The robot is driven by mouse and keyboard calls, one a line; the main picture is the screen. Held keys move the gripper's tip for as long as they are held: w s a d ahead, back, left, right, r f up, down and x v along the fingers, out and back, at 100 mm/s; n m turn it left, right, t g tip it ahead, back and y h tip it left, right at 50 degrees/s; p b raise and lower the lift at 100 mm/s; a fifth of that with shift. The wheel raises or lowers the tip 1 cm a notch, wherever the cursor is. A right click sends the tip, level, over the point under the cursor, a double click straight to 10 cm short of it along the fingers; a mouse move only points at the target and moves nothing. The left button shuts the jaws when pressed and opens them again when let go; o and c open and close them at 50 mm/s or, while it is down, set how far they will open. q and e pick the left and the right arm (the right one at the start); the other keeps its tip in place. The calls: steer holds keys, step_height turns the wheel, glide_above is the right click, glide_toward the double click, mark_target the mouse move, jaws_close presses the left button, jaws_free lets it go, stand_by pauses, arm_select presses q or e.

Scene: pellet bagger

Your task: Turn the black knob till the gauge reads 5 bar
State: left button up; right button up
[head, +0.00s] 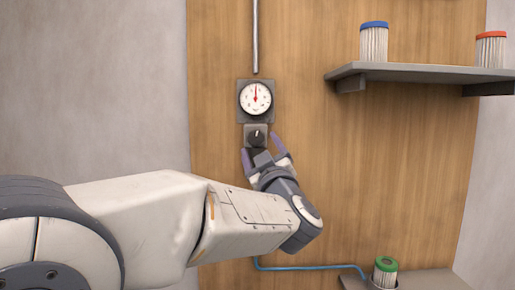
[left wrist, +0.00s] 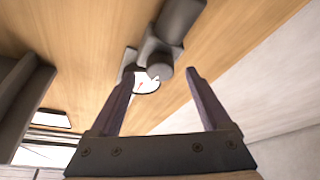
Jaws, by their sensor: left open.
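The round white gauge (head: 256,98) with a red needle is on a grey plate on the wooden panel. The needle points about straight up; its figures are too small to read. The black knob (head: 256,135) is just below it, with a pale mark near upright. My left gripper (head: 261,148) is open just below and in front of the knob, its purple fingers spread. In the left wrist view, the knob (left wrist: 159,67) shows in the gap between the fingertips (left wrist: 160,74), with part of the gauge (left wrist: 147,85) behind it. I see no contact. My right gripper is out of view.
A metal pipe (head: 255,38) runs up from the gauge. A grey shelf (head: 420,72) at the right holds a blue-topped filter (head: 374,41) and a red-topped one (head: 491,49). A green-topped filter (head: 385,271) stands low right near a blue hose (head: 310,267). The panel beside the knob is clear.

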arm_select(q)
steer(key=b+v, duration=0.2)
steer(key=v, duration=0.5)
